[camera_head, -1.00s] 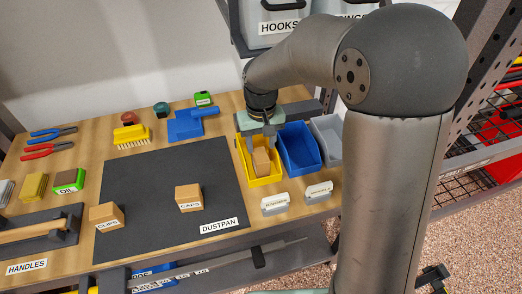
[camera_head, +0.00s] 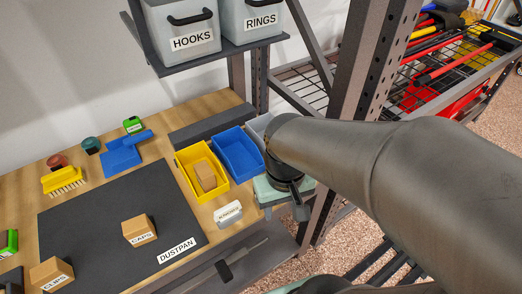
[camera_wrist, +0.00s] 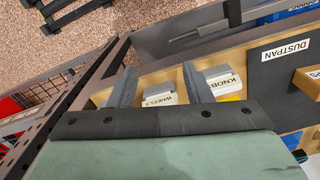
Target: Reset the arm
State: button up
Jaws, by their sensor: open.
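My gripper (camera_head: 302,211) is at the right end of the workbench, right of the bins, partly hidden under my own arm in the head view. In the wrist view its two fingers (camera_wrist: 160,75) are spread apart with nothing held between them. A cardboard box (camera_head: 205,176) rests tilted in the yellow bin (camera_head: 182,170), apart from the gripper.
A blue bin (camera_head: 240,155) stands beside the yellow one. A perforated steel post (camera_head: 355,75) rises close to my arm. A shelf with HOOKS (camera_head: 185,30) and RINGS (camera_head: 255,20) bins hangs above. A dark mat (camera_head: 110,210) carries the CAPS (camera_head: 138,231) and CLIPS boxes.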

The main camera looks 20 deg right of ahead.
notch_tip(320, 180, up, 9)
jog(key=a+p, duration=0.1)
jog(key=p, duration=0.6)
jog(key=shift+a+f+n+p, duration=0.15)
jog(key=shift+a+n+p, duration=0.15)
jog(key=shift+p, duration=0.1)
jog(key=shift+w, duration=0.15)
dwell(0.8)
